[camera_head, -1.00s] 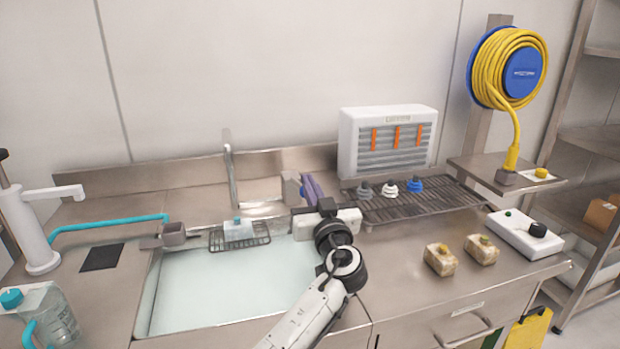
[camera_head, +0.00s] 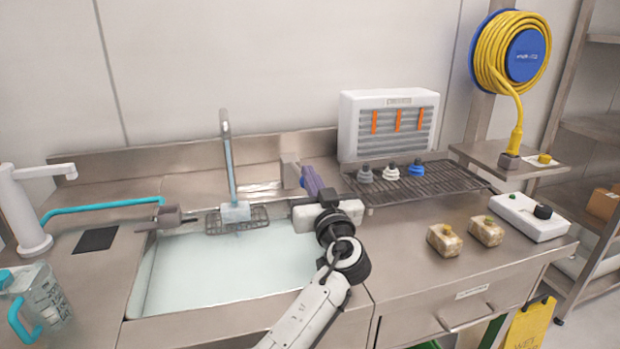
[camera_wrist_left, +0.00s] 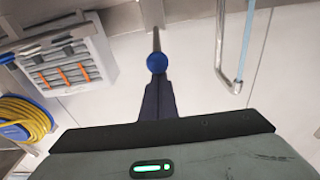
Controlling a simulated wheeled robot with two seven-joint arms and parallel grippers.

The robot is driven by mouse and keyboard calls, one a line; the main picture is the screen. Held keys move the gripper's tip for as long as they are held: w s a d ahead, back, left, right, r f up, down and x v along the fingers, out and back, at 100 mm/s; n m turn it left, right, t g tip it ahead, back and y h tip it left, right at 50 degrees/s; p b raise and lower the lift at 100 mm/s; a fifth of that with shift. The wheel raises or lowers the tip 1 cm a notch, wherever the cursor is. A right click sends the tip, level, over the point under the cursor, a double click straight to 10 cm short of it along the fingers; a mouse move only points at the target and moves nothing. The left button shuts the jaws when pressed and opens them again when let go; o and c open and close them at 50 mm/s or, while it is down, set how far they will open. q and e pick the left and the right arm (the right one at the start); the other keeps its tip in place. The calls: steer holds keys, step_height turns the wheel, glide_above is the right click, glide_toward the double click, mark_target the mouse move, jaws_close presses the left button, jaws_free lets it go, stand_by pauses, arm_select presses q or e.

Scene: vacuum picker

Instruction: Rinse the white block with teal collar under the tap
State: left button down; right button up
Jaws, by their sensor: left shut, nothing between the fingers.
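The white block with teal collar (camera_head: 236,212) sits on the wire rack (camera_head: 259,221) at the sink's back edge. The tap (camera_head: 225,124) stands behind it, and a pale blue stream (camera_head: 230,165) runs from its spout down to the block. The collar is hard to make out. My left gripper (camera_head: 311,180) is shut and empty, right of the block, beside the grey post behind the sink. In the left wrist view, its dark fingers (camera_wrist_left: 158,98) are at a blue ball on a rod (camera_wrist_left: 157,62); I cannot tell whether they touch. My right gripper is not in view.
The sink basin (camera_head: 140,290) holds pale water. A grey fitting (camera_head: 170,216) sits at its left. A dark rack (camera_head: 450,182) with several small knobbed pieces lies right of my gripper. Two speckled blocks (camera_head: 444,240) stand on the right counter, and a jug (camera_head: 45,295) at left.

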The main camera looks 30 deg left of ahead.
arm_select(q)
step_height(320, 180, up, 4)
steer(key=r+p, duration=0.1)
steer(key=p, duration=0.1)
steer(key=s+d+f+b, duration=0.3)
steer(key=s+d, duration=0.3)
steer(key=d, duration=0.1)
steer(key=shift+f, duration=0.4)
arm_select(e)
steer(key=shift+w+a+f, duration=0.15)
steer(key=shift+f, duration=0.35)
arm_select(q)
steer(key=shift+d, duration=0.1)
